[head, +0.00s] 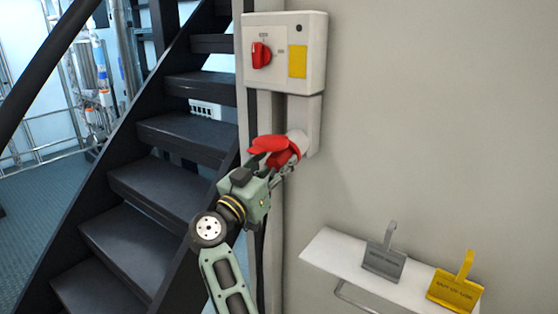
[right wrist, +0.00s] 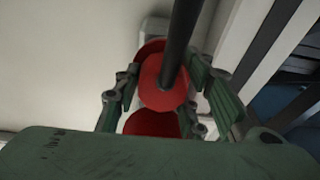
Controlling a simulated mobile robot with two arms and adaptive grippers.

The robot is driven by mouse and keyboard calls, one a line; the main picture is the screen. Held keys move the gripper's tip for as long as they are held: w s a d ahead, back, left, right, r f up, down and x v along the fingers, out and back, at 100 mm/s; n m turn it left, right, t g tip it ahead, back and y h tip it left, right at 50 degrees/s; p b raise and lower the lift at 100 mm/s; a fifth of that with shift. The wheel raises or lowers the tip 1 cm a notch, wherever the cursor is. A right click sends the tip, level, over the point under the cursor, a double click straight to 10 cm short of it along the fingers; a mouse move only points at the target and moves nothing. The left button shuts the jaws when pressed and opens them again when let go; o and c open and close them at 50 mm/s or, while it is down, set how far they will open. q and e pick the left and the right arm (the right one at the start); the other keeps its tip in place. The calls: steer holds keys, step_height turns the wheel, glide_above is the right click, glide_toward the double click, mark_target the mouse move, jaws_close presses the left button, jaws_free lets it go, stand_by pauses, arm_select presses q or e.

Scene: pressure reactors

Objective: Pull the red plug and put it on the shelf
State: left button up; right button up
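The red plug (head: 278,149) sits at the grey socket (head: 299,141) under the switch box, and looks joined to it. My right gripper (head: 279,162) is at the plug, partly covering it. In the right wrist view the red plug (right wrist: 160,84) lies between the two fingers (right wrist: 163,90), with a dark bar or cable in front of it. The fingers are close to its sides, but I cannot tell whether they press on it. The white shelf (head: 330,250) is on the wall at lower right. My left gripper is not in view.
The grey switch box (head: 312,75) with a red rotary switch (head: 261,55) hangs above the socket. A grey tag (head: 384,262) and a yellow tag (head: 455,293) are on the shelf, whose left part is bare. Dark stairs (head: 175,135) stand at left.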

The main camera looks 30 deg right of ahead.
steer(key=shift+w+a+f, duration=0.15)
steer(key=shift+a+f, duration=0.1)
steer(key=shift+f, duration=0.05)
jaws_close()
steer(key=shift+a, duration=0.1)
